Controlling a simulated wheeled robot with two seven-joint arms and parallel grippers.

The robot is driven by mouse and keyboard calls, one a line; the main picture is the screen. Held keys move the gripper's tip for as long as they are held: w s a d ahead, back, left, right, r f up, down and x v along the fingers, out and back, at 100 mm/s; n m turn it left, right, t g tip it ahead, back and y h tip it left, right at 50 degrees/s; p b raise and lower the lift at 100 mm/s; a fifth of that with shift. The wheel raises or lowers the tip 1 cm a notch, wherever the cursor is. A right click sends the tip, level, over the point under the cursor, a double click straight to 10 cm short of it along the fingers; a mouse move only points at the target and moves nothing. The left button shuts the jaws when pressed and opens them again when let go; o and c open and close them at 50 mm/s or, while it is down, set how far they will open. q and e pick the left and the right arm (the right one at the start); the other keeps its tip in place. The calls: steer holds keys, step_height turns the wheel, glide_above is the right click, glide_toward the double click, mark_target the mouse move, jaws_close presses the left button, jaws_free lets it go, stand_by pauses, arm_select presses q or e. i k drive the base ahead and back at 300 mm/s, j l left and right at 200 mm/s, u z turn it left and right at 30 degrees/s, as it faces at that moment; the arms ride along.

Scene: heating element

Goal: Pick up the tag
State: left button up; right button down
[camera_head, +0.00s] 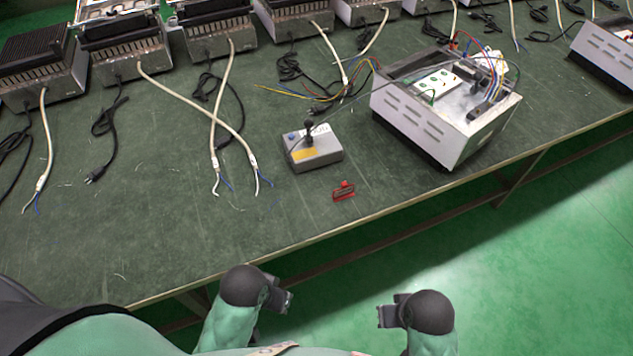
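A small red tag (344,191) lies on the green worktable (130,235), close to its front edge. It sits just in front of a grey box (314,148) with a black knob and a yellow label. My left gripper (283,296) is below the table's front edge in the picture, left of the tag and apart from it. My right gripper (388,312) is also below the edge, right of the tag and apart from it. Both grippers look empty, but their fingers are too small and turned to show whether they are open.
An opened metal unit (440,110) with coloured wires stands right of the grey box. Several heater units (125,45) line the back, with white and black cables trailing forward. The table is clear around the tag and at the front left. Green floor (560,240) shows at the right.

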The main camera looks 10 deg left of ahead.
mark_target(346, 191)
steer(key=z, duration=1)
steer(key=k+j+z, duration=0.8)
steer(key=k, duration=0.25)
